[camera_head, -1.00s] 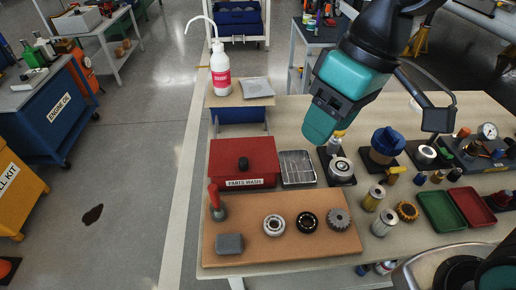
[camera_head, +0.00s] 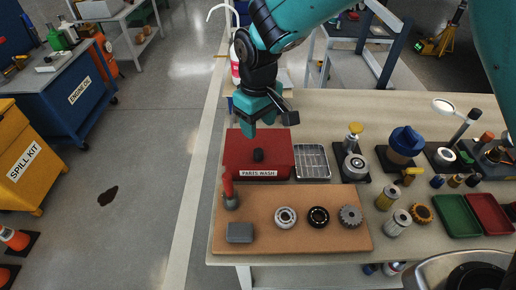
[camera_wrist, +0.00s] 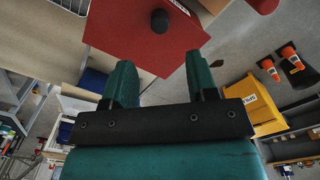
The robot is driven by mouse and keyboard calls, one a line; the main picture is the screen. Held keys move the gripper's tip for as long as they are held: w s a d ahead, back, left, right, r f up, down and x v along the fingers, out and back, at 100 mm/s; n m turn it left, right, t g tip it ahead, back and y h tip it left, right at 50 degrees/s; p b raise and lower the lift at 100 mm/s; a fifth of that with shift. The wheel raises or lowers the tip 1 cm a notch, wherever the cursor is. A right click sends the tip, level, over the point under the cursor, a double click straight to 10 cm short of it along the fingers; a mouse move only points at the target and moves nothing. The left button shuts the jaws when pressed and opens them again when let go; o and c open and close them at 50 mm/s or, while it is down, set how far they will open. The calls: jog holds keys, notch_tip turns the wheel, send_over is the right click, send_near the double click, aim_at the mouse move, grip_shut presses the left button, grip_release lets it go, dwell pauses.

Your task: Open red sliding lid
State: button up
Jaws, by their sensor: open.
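The red sliding lid (camera_head: 270,152) lies flat on top of the box labelled PARTS WASH (camera_head: 258,173), at the left of the bench. A black knob (camera_head: 258,155) stands up from it. The lid covers the box, so its inside is hidden. My gripper (camera_head: 248,122) is above the lid's back left part, apart from it. In the wrist view the two teal fingers of my gripper (camera_wrist: 160,75) are spread with nothing between them. The lid (camera_wrist: 135,38) and its knob (camera_wrist: 159,21) show beyond the fingertips.
A wire basket (camera_head: 312,162) stands right of the box. An orange-brown mat (camera_head: 290,235) in front holds a red-handled tool (camera_head: 229,190), a grey block (camera_head: 239,233) and several round parts. A white bottle (camera_head: 235,70) is behind my gripper. Free floor lies left of the bench.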

aim_at(258, 151)
notch_tip(258, 151, down, 10)
jog(key=shift+r+p, duration=0.25)
jog(key=shift+p, duration=0.1)
grip_shut()
